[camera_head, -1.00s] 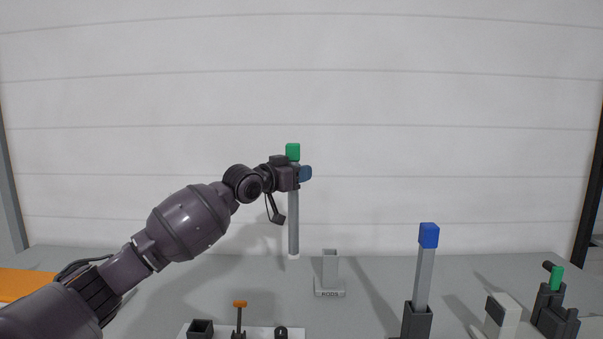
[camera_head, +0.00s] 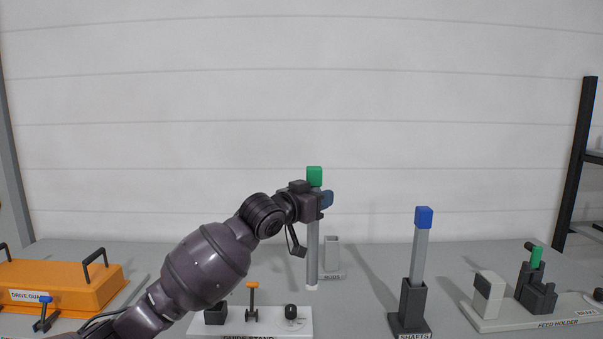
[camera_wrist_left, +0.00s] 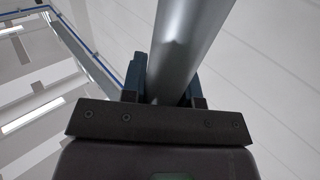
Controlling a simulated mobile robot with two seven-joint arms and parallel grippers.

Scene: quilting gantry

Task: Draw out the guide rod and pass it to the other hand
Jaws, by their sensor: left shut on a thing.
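The guide rod (camera_head: 313,250) is a grey rod with a green cap and a pale lower tip. My left gripper (camera_head: 316,199) is shut on it just below the green cap. The rod hangs upright above the table, in front of the rods holder. The left wrist view also shows the grey rod (camera_wrist_left: 187,45) between the fingers of the left gripper (camera_wrist_left: 170,88). The guide stand (camera_head: 270,322) is a white base with a dark square socket, an orange-topped peg and a black knob. My right gripper is in neither view.
The grey rods holder (camera_head: 331,255) stands behind the rod. A blue-capped shaft (camera_head: 421,255) stands in the dark shafts holder (camera_head: 411,308). The feed holder (camera_head: 525,316) is at the right, the orange drive guard (camera_head: 60,283) at the left. Bare table lies between rod and shafts holder.

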